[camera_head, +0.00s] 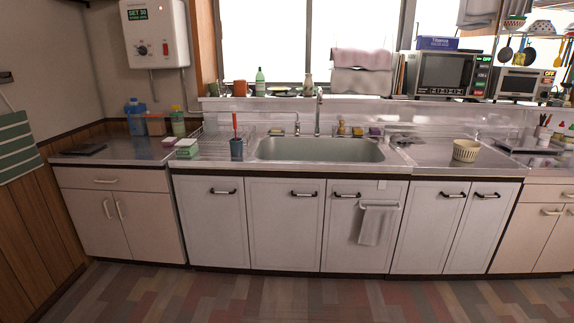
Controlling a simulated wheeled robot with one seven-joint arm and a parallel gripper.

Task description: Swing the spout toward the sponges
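The metal spout (319,112) rises as a tall, thin upright pipe behind the sink (318,149), near the middle of the back ledge. From this distance I cannot tell exactly which way its tip points. A small yellowish block (357,132) and a purple block (375,131), which look like sponges, sit on the ledge behind the sink, right of the spout and apart from it. A small brownish bottle-like item (341,127) stands between the spout and these blocks. My gripper is not in view.
A smaller tap (297,125) stands left of the spout. A dish rack (212,140) and a dark cup with a red brush (237,148) are left of the sink. The floor (300,297) before the cabinets is clear.

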